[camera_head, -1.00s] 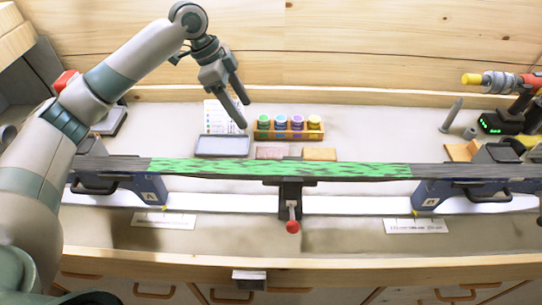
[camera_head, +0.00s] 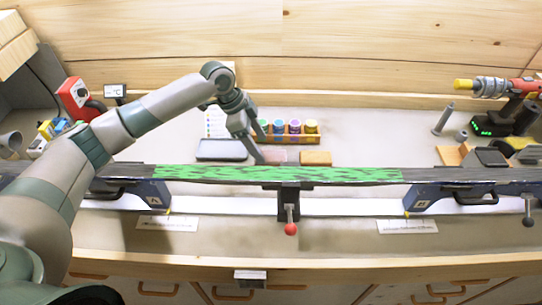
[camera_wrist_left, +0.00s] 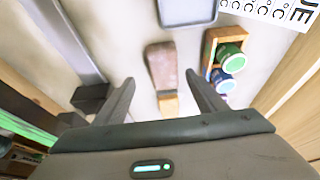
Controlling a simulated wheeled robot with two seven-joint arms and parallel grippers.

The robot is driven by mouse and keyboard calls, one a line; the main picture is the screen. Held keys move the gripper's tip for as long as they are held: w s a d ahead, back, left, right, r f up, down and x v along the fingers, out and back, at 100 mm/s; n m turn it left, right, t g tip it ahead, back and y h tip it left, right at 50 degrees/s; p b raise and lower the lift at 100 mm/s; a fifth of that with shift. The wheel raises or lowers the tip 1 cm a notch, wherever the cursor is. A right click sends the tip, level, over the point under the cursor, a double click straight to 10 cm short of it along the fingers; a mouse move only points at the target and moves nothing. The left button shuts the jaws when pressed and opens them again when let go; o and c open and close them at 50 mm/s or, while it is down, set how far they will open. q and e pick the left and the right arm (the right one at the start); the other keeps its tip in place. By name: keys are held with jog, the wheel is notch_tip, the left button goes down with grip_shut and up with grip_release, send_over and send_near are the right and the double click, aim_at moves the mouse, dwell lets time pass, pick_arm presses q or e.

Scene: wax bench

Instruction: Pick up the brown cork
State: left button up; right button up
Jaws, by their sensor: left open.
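In the left wrist view my gripper (camera_wrist_left: 159,79) is open and empty. My right gripper is not in view.
The green-patterned ski (camera_head: 280,174) spans the bench in front, on blue supports and a centre vise (camera_head: 289,198). A wooden rack of coloured jars (camera_head: 312,139) stands behind the cork. A grey tray (camera_head: 222,150) lies left.

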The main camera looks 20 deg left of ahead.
aim_at(270, 155)
pick_arm(q)
jog(key=shift+f, duration=0.15)
jog(key=shift+d, duration=0.1)
jog(key=shift+w+d+f+p, duration=0.25)
jog(key=shift+d+f+p, duration=0.05)
jog(key=shift+p, duration=0.3)
jog(key=x, duration=0.1)
jog(key=p+x, duration=0.2)
jog(key=shift+w+d+f, duration=0.2)
jog(key=shift+w+d, duration=0.1)
jog(key=shift+f, duration=0.3)
jog(key=shift+f, duration=0.25)
jog(key=shift+c, duration=0.4)
